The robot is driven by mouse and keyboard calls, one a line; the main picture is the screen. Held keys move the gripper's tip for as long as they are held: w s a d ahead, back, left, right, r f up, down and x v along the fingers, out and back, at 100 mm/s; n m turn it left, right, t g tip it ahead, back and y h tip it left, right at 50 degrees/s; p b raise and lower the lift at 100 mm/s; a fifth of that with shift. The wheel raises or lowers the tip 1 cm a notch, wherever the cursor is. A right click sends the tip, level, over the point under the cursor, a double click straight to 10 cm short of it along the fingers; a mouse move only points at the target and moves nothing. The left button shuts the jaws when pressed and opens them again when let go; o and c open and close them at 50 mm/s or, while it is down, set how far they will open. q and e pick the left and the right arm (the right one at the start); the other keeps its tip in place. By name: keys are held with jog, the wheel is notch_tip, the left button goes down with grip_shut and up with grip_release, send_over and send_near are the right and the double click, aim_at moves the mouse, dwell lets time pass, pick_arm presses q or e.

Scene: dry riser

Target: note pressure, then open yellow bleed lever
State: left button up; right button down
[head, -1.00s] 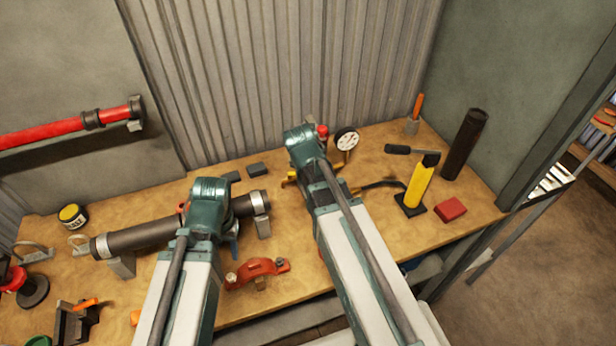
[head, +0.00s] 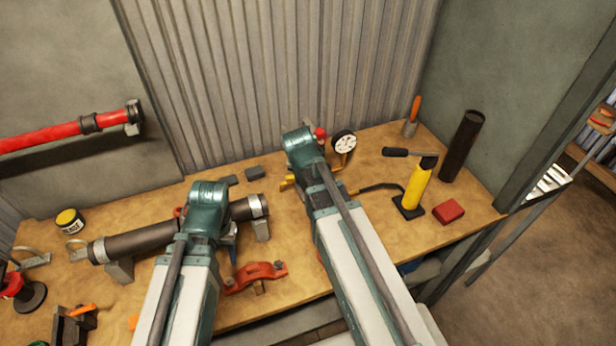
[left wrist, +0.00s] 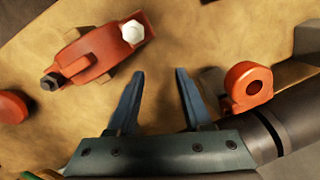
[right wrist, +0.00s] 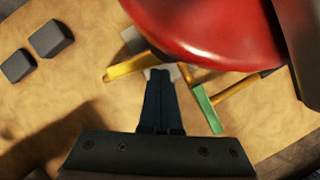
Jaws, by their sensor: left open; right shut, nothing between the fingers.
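The round white pressure gauge (head: 344,143) stands upright at the back of the bench; its reading is too small to tell. The yellow lever (head: 288,182) shows partly behind my right arm, and in the right wrist view (right wrist: 126,69). My right gripper (right wrist: 160,72) is shut and empty, its tips close to the lever's right end in that view; I cannot tell whether they touch. My left gripper (head: 233,246) is open and empty. The left wrist view shows its spread fingers (left wrist: 160,72) between an orange clamp (left wrist: 95,55) and the dark pipe (left wrist: 285,130).
A large red part (right wrist: 205,25) overhangs my right fingers, with a green handle (right wrist: 207,109) beside them. A yellow hand pump (head: 416,185), a red block (head: 449,210) and a dark cylinder (head: 462,147) stand at the bench's right. Two dark blocks (head: 255,172) lie near the back wall.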

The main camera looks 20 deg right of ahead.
jog(key=shift+w+a, duration=0.15)
jog(key=shift+a, duration=0.45)
pick_arm(q)
jog(key=shift+r, duration=0.1)
pick_arm(e)
jog(key=shift+r, duration=0.1)
pick_arm(q)
notch_tip(320, 180, up, 13)
jog(key=p, duration=1.2)
jog(key=shift+p, duration=0.4)
pick_arm(e)
jog(key=v, duration=1.3)
jog(key=shift+r, duration=0.35)
pick_arm(q)
jog(key=shift+f, duration=0.3)
pick_arm(e)
jog(key=shift+f, duration=0.1)
